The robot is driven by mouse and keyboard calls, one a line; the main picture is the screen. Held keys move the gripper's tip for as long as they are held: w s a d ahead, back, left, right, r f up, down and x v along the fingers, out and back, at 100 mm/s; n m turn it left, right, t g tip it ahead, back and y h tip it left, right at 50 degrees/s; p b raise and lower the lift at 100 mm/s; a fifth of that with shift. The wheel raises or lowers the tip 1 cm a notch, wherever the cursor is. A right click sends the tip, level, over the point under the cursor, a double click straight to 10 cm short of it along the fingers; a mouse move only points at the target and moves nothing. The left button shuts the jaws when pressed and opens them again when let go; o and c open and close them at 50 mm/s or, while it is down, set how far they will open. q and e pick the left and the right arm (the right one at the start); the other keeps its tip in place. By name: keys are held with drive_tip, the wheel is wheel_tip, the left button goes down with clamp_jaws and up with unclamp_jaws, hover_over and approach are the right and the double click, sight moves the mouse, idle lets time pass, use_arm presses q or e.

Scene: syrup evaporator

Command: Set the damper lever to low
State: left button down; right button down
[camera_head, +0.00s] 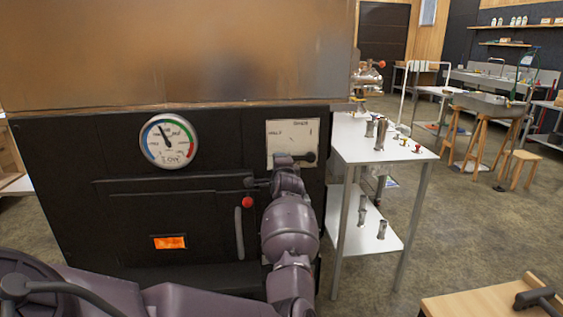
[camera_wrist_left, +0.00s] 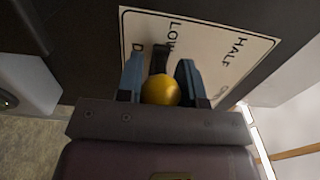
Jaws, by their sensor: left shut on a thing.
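The damper plate (camera_head: 291,138) is a pale panel on the black stove front, right of the round gauge. In the left wrist view the plate (camera_wrist_left: 205,40) shows the words LOW and HALF, plus a partly hidden word starting with D. The damper lever is a dark bar (camera_wrist_left: 158,60) with a yellow ball knob (camera_wrist_left: 162,91). The bar's far end lies by the word LOW, between it and the D. My left gripper (camera_wrist_left: 160,80) has its blue fingers on either side of the knob, shut on it. In the head view my left gripper (camera_head: 289,163) covers the plate's lower edge. My right gripper is not in view.
The stove has a round gauge (camera_head: 169,141), a door handle (camera_head: 239,232) and an orange glowing window (camera_head: 170,242). A white shelf table (camera_head: 350,150) with metal cylinders stands close on the right. A wooden bench top (camera_head: 470,303) is at the lower right.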

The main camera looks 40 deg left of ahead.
use_arm(q)
drive_tip(key=shift+f, duration=0.25)
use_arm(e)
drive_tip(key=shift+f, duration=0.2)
use_arm(q)
drive_tip(key=c, duration=0.8)
unclamp_jaws()
drive_tip(key=shift+o, duration=0.2)
drive_tip(key=shift+r, duration=0.1)
wheel_tip(320, 180, up, 6)
drive_tip(key=shift+r+p, duration=0.2)
drive_tip(key=shift+p, duration=0.75)
wheel_tip(320, 180, up, 14)
drive_tip(key=p, duration=0.3)
drive_tip(key=shift+f, duration=0.25)
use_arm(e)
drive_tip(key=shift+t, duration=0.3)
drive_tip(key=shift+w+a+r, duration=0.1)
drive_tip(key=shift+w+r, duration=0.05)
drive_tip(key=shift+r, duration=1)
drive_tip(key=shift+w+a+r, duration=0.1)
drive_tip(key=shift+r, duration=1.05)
